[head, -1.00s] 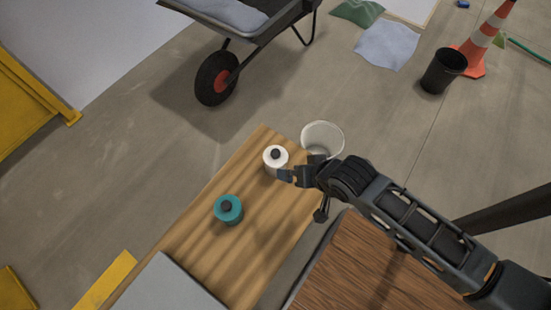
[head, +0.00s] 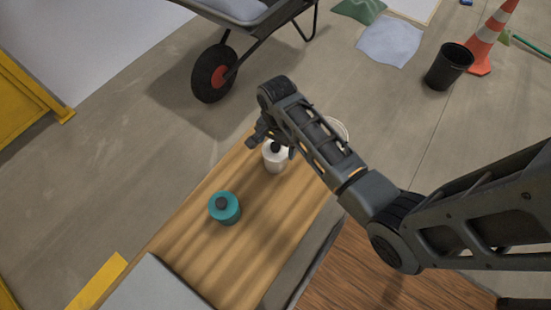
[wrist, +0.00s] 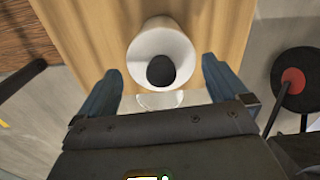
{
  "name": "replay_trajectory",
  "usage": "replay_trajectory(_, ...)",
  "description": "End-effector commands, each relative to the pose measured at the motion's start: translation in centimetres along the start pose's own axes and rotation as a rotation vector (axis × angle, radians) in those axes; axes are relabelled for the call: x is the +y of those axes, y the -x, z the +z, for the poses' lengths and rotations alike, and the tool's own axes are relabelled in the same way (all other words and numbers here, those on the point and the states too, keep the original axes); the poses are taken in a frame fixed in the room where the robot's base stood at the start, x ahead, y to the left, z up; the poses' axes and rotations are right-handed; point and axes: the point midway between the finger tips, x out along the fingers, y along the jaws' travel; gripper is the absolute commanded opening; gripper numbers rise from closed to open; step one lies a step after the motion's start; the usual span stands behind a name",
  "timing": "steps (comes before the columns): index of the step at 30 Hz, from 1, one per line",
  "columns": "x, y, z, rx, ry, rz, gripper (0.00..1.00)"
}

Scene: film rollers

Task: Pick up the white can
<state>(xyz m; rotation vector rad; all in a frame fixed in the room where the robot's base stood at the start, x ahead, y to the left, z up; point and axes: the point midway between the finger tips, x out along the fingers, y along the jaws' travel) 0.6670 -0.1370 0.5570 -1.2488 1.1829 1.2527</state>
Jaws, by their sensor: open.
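The white can (head: 274,162) with a dark knob on top stands upright on the wooden bench top (head: 246,258). In the wrist view the can (wrist: 143,48) lies between and just beyond the tips of my open gripper (wrist: 160,72), whose two blue-grey fingers stand apart on either side. In the head view my gripper (head: 268,137) is at the can's upper edge and hides part of it. I cannot tell whether a finger touches it.
A teal can (head: 225,209) stands to the white can's lower left. A white bucket (head: 341,128) is mostly hidden behind my arm. A wheelbarrow wheel (head: 213,74) is on the floor beyond the bench. A grey panel (head: 155,288) lies at the near left.

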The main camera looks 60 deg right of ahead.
Motion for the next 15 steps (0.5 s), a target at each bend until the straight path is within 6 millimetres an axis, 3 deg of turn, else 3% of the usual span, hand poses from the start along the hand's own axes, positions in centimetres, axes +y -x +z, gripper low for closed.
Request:
replay_trajectory(10,-0.2,-4.6,0.3,0.0,0.002,0.0,1.0)
replay_trajectory(15,-0.2,-5.7,0.3,0.001,0.002,-0.002,1.0)
